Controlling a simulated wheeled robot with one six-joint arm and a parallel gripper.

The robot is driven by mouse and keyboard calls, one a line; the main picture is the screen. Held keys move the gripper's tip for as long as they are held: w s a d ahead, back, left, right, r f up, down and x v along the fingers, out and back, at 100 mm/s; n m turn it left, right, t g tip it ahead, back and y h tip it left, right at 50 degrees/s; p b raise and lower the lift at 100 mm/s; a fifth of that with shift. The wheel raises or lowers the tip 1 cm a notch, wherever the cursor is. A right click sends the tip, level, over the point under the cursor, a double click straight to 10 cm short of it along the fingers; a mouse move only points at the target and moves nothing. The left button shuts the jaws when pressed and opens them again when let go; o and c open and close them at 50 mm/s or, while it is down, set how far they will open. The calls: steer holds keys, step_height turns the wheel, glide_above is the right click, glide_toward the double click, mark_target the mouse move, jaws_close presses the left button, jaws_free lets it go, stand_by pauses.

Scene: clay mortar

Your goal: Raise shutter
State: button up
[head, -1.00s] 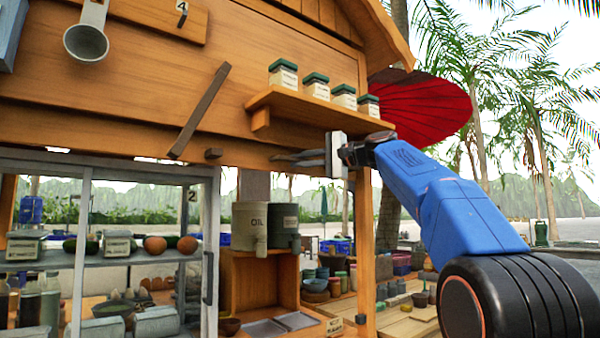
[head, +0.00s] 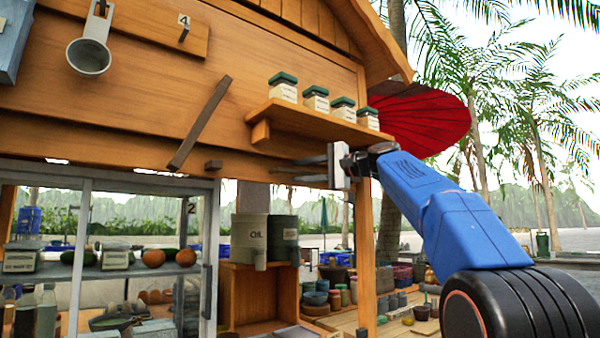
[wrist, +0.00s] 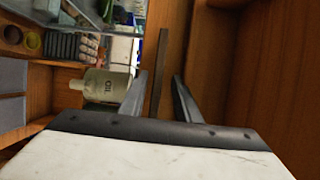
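The wooden front panel (head: 110,88) of the stall fills the upper left of the head view; I cannot tell for sure whether it is the shutter. A long dark strip (wrist: 159,75) shows beyond and between the fingertips.
A shelf (head: 315,124) with several green-lidded jars (head: 317,99) juts out just above my gripper. A wooden post (head: 364,245) stands below it. A glass case (head: 100,178) is at lower left. An oil pot (head: 250,240) sits under the opening.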

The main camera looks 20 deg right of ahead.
steer(key=v, duration=1.6)
steer(key=shift+s+d, duration=0.15)
steer(key=shift+s, duration=0.15)
steer(key=s+a+f+n+g+h, duration=0.1)
steer(key=s+a+f+h, duration=0.2)
steer(key=f, duration=0.7)
steer(key=s+a+f+g+h, duration=0.1)
steer(key=s+a+f+g, duration=0.3)
steer(key=f, duration=0.7)
steer(key=s+a+f+n+t+h, duration=0.15)
steer(key=a+f, duration=0.25)
steer(key=f, duration=0.6)
steer(key=s+f+n+g+h, duration=0.1)
steer(key=s+f+n+h, duration=0.1)
steer(key=s+f, duration=0.6)
steer(key=s+d+f+n+g+h, duration=0.1)
steer(key=s+f, duration=0.7)
steer(key=f, duration=0.8)
steer(key=s+f+n+g+h, duration=0.3)
steer(key=s+f, duration=0.5)
steer(key=f, duration=0.4)
steer(key=shift+d+f+n+h, duration=0.2)
steer(key=shift+f+n+h, duration=0.15)
steer(key=shift+f+n, duration=0.1)
